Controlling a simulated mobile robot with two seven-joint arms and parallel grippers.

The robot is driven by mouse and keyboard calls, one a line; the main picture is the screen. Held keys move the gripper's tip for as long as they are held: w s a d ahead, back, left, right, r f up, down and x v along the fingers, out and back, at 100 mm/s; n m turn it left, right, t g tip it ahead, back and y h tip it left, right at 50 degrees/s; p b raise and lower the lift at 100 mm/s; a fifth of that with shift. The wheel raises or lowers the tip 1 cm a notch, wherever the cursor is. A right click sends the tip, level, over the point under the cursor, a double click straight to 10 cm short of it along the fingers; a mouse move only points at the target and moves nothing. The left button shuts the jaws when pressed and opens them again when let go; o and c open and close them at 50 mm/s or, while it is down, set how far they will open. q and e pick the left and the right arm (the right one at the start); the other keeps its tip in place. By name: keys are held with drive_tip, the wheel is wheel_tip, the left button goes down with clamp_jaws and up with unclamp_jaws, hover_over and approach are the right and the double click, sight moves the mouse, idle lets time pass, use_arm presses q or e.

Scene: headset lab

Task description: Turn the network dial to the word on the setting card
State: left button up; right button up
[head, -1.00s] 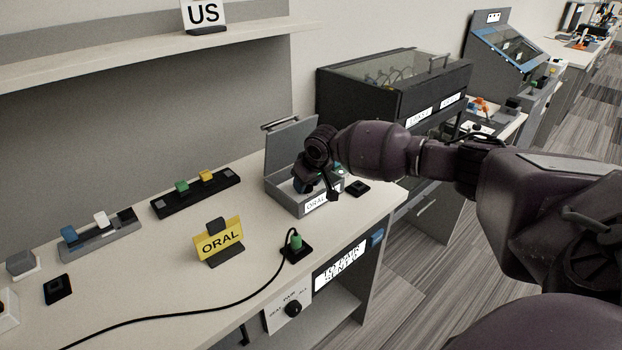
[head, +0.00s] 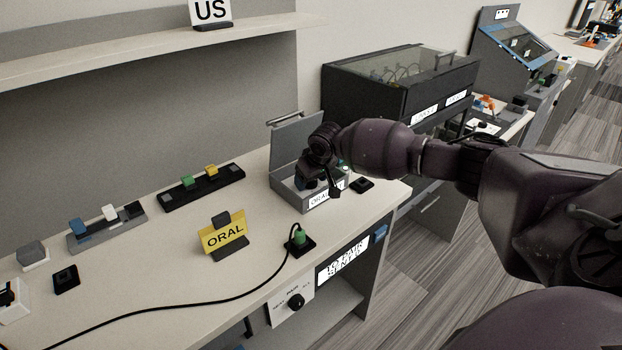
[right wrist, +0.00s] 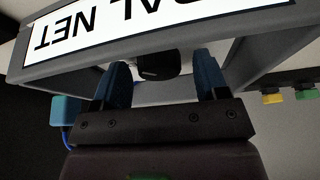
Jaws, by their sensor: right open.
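A yellow card (head: 222,234) reading ORAL stands upright in a dark holder on the table. A black dial (head: 296,301) sits on a white plate with small words around it, on the table's front below the top. My right gripper (head: 318,184) is at the open grey box (head: 290,197), whose front label ends in NET in the right wrist view. There the gripper's blue fingers (right wrist: 160,80) are apart, with a dark rounded object (right wrist: 158,64) between and beyond them; contact cannot be told. My left gripper is not in view.
A green plug (head: 298,237) with a black cable stands right of the card. Switch strips (head: 203,187) lie behind, and a US sign (head: 211,12) stands on the shelf. A black cabinet (head: 400,85) is beyond the box. The front middle of the tabletop is mostly clear.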

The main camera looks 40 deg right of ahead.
drive_tip(key=shift+s+r, duration=0.1)
drive_tip(key=shift+r, duration=0.4)
use_arm(q)
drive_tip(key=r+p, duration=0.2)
drive_tip(key=p, duration=0.1)
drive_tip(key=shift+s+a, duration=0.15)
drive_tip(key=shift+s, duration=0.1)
use_arm(e)
drive_tip(key=v, duration=0.9)
drive_tip(key=shift+s+r, duration=0.3)
drive_tip(key=shift+r, duration=0.05)
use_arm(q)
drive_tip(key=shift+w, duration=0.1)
use_arm(e)
drive_tip(key=shift+f, duration=0.1)
